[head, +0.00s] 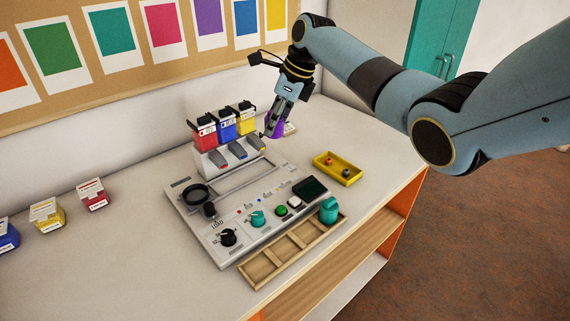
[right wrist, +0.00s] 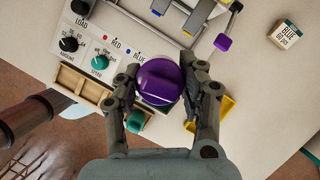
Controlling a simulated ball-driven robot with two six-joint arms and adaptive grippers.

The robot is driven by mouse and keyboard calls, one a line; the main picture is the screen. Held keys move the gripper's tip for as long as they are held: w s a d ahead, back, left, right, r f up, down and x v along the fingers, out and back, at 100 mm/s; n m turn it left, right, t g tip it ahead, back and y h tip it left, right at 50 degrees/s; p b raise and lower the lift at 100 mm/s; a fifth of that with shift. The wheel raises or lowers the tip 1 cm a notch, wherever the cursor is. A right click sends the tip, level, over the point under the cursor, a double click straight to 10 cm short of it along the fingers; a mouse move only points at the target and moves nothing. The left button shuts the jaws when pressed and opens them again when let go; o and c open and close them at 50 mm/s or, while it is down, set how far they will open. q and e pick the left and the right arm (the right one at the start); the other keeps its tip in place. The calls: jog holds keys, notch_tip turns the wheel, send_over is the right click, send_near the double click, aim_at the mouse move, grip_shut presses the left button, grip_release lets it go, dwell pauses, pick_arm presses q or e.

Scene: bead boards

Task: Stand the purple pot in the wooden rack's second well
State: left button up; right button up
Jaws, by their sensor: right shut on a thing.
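The purple pot (head: 278,126) is held between the fingers of my right gripper (head: 272,124), above the back of the table to the right of the colour cartridges. In the right wrist view the pot's round purple top (right wrist: 159,80) fills the space between the two fingers. The wooden rack (head: 250,283) lies along the table's front edge, with a row of wells. A teal pot (head: 328,211) stands in its right end well. The other wells look empty. The rack also shows in the right wrist view (right wrist: 72,78), partly hidden by the gripper. My left gripper is out of view.
A grey machine panel (head: 185,205) with knobs and a dark screen (head: 310,187) lies behind the rack. Red, blue and yellow cartridges (head: 228,125) stand at its back. A yellow tray (head: 328,172) with small beads sits to its right. Labelled boxes (head: 47,215) stand at left.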

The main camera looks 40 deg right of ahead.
jog(key=s+a+f+b, duration=0.1)
jog(key=s+a+f, duration=0.2)
jog(key=s, duration=0.3)
jog(key=s+a+f+n+b, duration=0.1)
jog(key=s+a+f, duration=0.2)
jog(key=s+f, duration=0.3)
jog(key=s+a+f+n, duration=0.1)
jog(key=s+a+f, duration=0.3)
jog(key=s, duration=0.1)
jog(key=shift+s+f+y+b, duration=0.3)
jog(key=shift+s+f+b, duration=0.05)
jog(key=shift+s+b, duration=0.05)
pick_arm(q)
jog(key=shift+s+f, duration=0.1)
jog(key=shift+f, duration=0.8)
pick_arm(e)
jog(key=shift+f, duration=0.8)
pick_arm(q)
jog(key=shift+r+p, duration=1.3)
jog(key=shift+p, duration=0.1)
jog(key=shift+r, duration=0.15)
pick_arm(e)
jog(key=shift+f, duration=0.55)
pick_arm(q)
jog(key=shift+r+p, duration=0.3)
jog(key=shift+p, duration=0.15)
pick_arm(e)
jog(key=shift+f, duration=0.35)
